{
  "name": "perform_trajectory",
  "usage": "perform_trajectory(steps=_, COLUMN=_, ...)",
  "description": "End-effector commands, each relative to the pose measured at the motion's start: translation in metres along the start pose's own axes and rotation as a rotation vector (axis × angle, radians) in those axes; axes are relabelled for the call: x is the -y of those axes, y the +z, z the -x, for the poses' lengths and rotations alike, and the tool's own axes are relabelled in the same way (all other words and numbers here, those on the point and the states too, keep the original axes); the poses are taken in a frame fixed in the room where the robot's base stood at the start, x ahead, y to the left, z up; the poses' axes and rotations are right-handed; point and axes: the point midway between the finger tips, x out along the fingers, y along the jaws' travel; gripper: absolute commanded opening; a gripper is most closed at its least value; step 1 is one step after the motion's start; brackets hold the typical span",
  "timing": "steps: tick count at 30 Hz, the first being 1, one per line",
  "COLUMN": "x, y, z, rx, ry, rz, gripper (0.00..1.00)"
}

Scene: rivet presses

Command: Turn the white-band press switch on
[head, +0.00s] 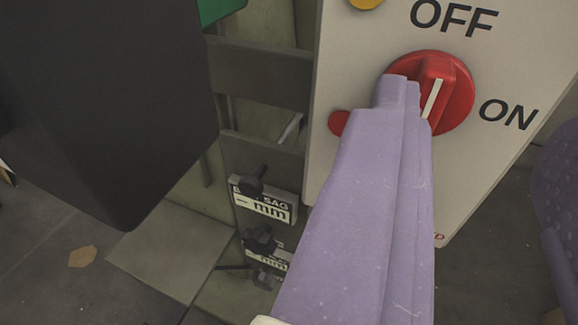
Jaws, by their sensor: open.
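A red rotary switch (458,88) sits on a pale panel (478,160). OFF is printed above it and ON to its right. The white line on its handle runs up toward OFF. My gripper (482,108) is open in front of the panel. One lavender finger overlaps the left and lower part of the switch; a dimpled purple part at the right edge looks like the other finger. I cannot tell whether the near finger touches the handle. No white band shows in this view.
A yellow round part (366,4) is on the panel above, and a red round part (339,122) at its left edge. A large dark block (100,90) fills the upper left. Black knobs (260,240) and a label plate (264,203) stand behind. Grey floor shows below.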

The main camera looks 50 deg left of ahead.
Motion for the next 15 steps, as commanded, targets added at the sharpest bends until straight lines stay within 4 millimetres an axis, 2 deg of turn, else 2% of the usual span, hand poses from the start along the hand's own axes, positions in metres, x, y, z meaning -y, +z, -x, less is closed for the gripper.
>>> perform_trajectory(steps=2, x=0.01, y=0.006, z=0.005, rx=-0.031, ry=0.009, rz=-0.028, gripper=0.43)
perform_trajectory(steps=5, x=0.013, y=0.009, z=0.001, rx=-0.048, ry=0.014, rz=-0.036, gripper=0.43)
perform_trajectory(steps=15, x=0.013, y=0.009, z=-0.055, rx=-0.047, ry=0.013, rz=-0.035, gripper=0.43)
